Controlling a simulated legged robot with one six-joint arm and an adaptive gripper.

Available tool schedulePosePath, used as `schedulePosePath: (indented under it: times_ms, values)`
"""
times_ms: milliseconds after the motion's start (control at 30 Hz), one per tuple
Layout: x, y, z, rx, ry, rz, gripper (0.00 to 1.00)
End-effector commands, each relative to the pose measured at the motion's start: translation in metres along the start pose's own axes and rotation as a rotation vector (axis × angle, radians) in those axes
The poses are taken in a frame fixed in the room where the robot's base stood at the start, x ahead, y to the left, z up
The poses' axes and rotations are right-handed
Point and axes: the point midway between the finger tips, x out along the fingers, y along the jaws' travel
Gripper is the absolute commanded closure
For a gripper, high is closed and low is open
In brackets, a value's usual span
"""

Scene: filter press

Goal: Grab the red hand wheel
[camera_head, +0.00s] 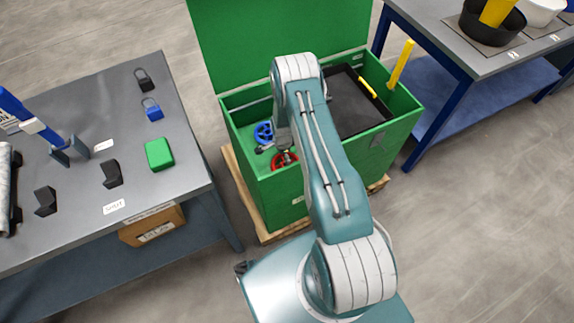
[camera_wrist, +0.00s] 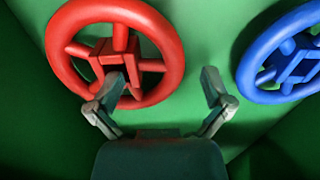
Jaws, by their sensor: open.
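The red hand wheel (camera_wrist: 165,65) fills the upper left of the wrist view, against a green surface. In the head view the red hand wheel (camera_head: 283,166) shows partly inside the green box (camera_head: 285,215), near its front wall. My gripper (camera_wrist: 166,80) is open. Its left finger overlaps the lower part of the red wheel near the hub, and its right finger lies outside the rim on the right. Whether either finger touches the wheel cannot be told. In the head view my arm hides part of the box, and the gripper is barely visible.
A blue hand wheel (camera_wrist: 245,65) is close on the right in the wrist view; it also shows in the head view (camera_head: 263,132). A dark case (camera_head: 350,105) with a yellow handle lies in the box. The raised green lid (camera_head: 270,40) stands behind. Tables flank the box.

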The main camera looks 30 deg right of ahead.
Motion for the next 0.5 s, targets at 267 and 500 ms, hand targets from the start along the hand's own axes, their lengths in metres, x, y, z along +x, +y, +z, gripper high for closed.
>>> schedulePosePath:
  times_ms: [267,500]
  values:
    - [0.0171,0.0036,0.0008,-0.001,-0.001,0.005,0.22]
    - [0.016,0.0035,0.0006,-0.001,-0.001,0.004,0.84]
